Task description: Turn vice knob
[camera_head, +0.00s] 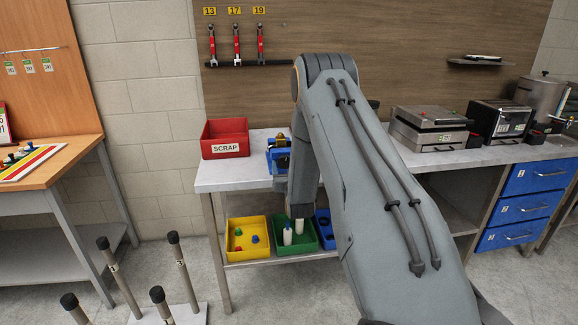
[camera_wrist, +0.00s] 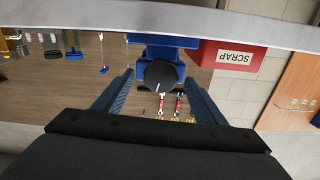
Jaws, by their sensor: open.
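The blue vice (camera_head: 278,160) stands at the front edge of the grey bench, right of the red scrap bin, partly hidden by my arm. In the wrist view, which is upside down, the vice (camera_wrist: 166,41) shows its dark round knob (camera_wrist: 160,74) facing the camera. My gripper (camera_wrist: 159,77) is open, with one dark blue finger on each side of the knob in the picture. No contact between the fingers and the knob is visible, and the gap in depth is hard to judge. My arm hides most of the gripper in the head view.
The red scrap bin (camera_head: 225,139) sits beside the vice. Yellow (camera_head: 247,250) and green (camera_head: 275,248) bins stand on the shelf below. Metal appliances (camera_head: 430,127) stand on the bench at right. Red-handled tools (camera_head: 237,45) hang on the wall. Upright posts (camera_head: 180,265) stand at front left.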

